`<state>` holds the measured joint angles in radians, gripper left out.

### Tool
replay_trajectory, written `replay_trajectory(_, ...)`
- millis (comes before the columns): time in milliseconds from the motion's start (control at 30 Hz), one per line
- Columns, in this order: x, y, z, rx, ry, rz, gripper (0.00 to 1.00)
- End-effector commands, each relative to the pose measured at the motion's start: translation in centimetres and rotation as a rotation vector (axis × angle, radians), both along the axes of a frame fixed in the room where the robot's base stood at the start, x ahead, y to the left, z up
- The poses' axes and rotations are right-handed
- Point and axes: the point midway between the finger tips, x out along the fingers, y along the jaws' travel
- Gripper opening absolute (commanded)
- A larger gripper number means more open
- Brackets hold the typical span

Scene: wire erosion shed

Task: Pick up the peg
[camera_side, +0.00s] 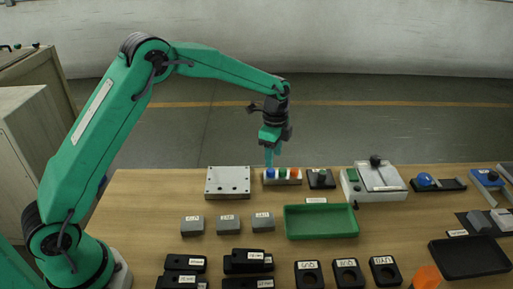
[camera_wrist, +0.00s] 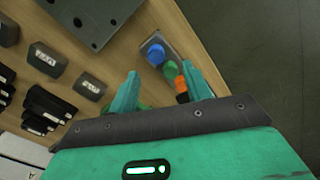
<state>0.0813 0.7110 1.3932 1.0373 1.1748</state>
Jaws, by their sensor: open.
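A small grey rack (camera_side: 291,182) near the back edge of the table holds a blue peg (camera_side: 270,174), a green peg (camera_side: 283,173) and an orange peg (camera_side: 295,173) in a row. My gripper (camera_side: 270,163) is above the rack's left end. In the wrist view my gripper (camera_wrist: 160,72) is open and empty, its fingers spread. There the green peg (camera_wrist: 170,70) shows between the fingertips, the blue peg (camera_wrist: 156,54) just beyond them, and the orange peg (camera_wrist: 182,86) partly behind the right finger. I cannot tell the height of the fingertips over the pegs.
A grey plate with holes (camera_side: 228,189) lies left of the rack, a small black block with a green top (camera_side: 321,179) to the right. A green tray (camera_side: 320,234), several labelled grey blocks (camera_side: 228,224) and black parts (camera_side: 248,262) lie nearer the front. Bare wood separates them.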

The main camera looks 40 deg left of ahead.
Motion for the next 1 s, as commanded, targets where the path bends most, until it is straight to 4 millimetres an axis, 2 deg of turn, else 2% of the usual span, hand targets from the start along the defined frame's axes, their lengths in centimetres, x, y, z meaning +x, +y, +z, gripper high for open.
replay_trajectory(233,-0.2,0.1,-0.8,0.0,0.003,0.0,0.49)
replay_trajectory(633,-0.6,0.2,-4.8,0.001,0.001,0.001,0.49)
replay_trajectory(1000,-0.6,0.2,-5.2,0.0,0.0,0.0,0.49)
